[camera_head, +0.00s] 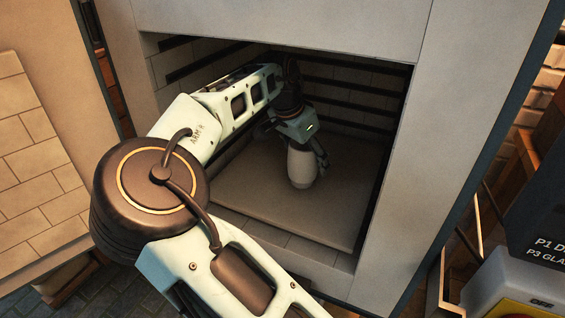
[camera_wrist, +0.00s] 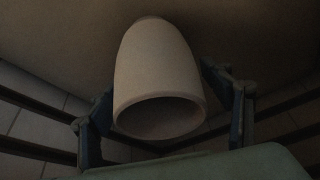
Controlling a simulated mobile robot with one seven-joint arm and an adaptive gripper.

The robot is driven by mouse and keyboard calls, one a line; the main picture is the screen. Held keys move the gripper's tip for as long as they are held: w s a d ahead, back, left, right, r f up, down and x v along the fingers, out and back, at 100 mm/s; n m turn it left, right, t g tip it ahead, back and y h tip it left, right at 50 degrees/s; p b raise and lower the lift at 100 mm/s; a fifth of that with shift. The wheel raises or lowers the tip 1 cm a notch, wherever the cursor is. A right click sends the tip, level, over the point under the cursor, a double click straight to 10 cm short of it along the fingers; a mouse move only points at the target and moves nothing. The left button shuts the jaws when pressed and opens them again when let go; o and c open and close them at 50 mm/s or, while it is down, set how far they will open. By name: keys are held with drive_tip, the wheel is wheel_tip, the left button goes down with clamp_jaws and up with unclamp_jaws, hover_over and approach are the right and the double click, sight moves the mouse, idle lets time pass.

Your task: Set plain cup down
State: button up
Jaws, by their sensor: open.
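The plain cup (camera_head: 301,167) is pale and undecorated. It stands upright on the kiln floor (camera_head: 245,200), inside the open chamber. In the wrist view the cup (camera_wrist: 157,70) fills the middle, with its open mouth facing the camera and its base against the floor surface. My gripper (camera_head: 309,150) is just above and around the cup in the head view. In the wrist view its two dark fingers (camera_wrist: 168,112) are spread on either side of the cup, open. Whether a finger touches the cup's side is hard to tell in the dim light.
The kiln's front frame (camera_head: 402,170) surrounds the opening, and my arm reaches in through it. Dark heating bars (camera_head: 345,98) line the inner walls. The kiln floor around the cup looks bare. A control box (camera_head: 520,285) stands outside at the lower right.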

sight(304, 146)
drive_tip(key=p+v, duration=0.1)
drive_tip(key=v, duration=0.3)
drive_tip(key=shift+a+r, duration=0.1)
drive_tip(key=shift+r, duration=0.25)
drive_tip(key=s+a, duration=0.8)
drive_tip(key=shift+s+a+f+p, duration=0.15)
drive_tip(key=shift+s+f+p, duration=0.1)
drive_tip(key=shift+s+p, duration=0.05)
